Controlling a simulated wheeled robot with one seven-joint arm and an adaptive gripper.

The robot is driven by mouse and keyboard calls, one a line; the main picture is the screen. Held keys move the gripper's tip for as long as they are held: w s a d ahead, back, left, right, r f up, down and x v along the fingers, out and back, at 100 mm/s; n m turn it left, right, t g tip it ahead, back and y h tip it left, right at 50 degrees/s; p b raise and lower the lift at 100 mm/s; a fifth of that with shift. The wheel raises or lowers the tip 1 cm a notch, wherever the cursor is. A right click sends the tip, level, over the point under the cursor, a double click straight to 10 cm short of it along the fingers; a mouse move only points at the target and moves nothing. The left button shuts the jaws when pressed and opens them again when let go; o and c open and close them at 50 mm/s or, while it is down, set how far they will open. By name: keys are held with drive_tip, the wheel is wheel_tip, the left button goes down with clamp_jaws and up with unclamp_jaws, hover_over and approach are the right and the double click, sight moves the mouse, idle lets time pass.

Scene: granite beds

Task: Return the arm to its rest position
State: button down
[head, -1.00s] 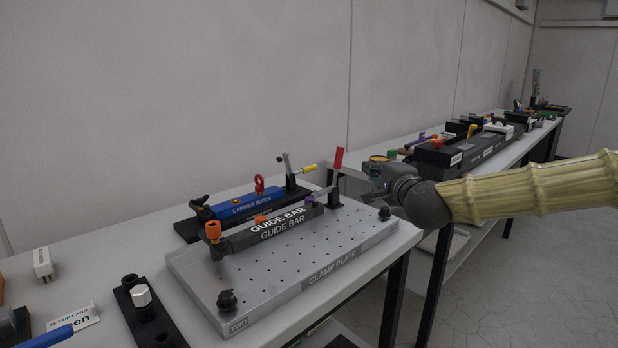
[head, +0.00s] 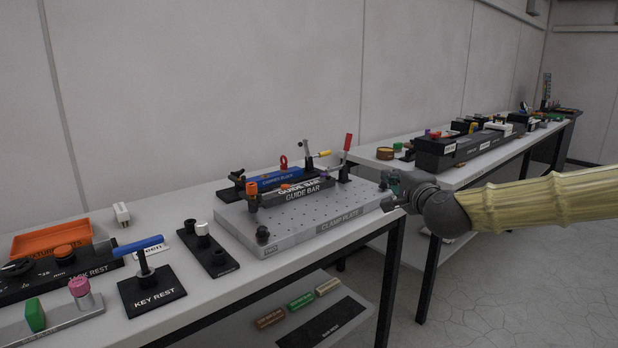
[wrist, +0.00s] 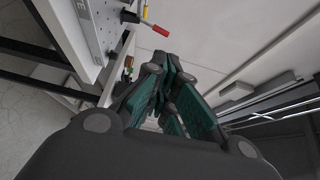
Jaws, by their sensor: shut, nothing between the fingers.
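My gripper (head: 390,192) is at the end of my arm, which reaches in from the right in the head view. It is at the right end of the clamp plate (head: 345,215), near the table edge, and holds nothing. In the wrist view its green-padded fingers (wrist: 168,95) are together. I cannot tell from the head view how far it stands from the plate. The guide bar (head: 300,193) lies on the plate, and the blue carrier block (head: 272,180) is behind it. A red-handled lever (head: 347,150) stands upright at the plate's right end.
The key rest (head: 150,295) with a blue-handled key (head: 138,245) and an orange tray (head: 50,240) are at the left. A second table (head: 480,165) with black fixtures (head: 465,147) runs behind my gripper. The floor (head: 500,270) at the right is open.

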drive_tip(key=s+a+f+n+g, duration=0.2)
drive_tip(key=f, duration=0.7)
drive_tip(key=s+a+f+n+g, duration=0.1)
drive_tip(key=s+a+f, duration=0.1)
drive_tip(key=f, duration=0.7)
drive_tip(key=s+a+f+n+g, duration=0.2)
drive_tip(key=f, duration=0.7)
drive_tip(key=s+f+n+g, duration=0.2)
drive_tip(key=s+f, duration=0.4)
drive_tip(key=f, duration=0.4)
drive_tip(key=s+f+n+g, duration=0.2)
drive_tip(key=s+f+g, duration=0.1)
drive_tip(key=s+f, duration=0.55)
drive_tip(key=s+d+f+n+g+h, duration=0.1)
drive_tip(key=s+d+f+n+g, duration=0.15)
drive_tip(key=s+f, duration=0.55)
drive_tip(key=s+d+f+n+g+h, duration=0.1)
drive_tip(key=s+d+f+n+g, duration=0.3)
drive_tip(key=s, duration=0.8)
drive_tip(key=s+d+f+g+h, duration=0.1)
drive_tip(key=s+f, duration=0.6)
drive_tip(key=s, duration=0.3)
wheel_tip(320, 180, up, 15)
drive_tip(key=p, duration=1.5)
drive_tip(key=shift+s+d, duration=0.25)
drive_tip(key=shift+s, duration=0.2)
drive_tip(key=shift+r, duration=0.1)
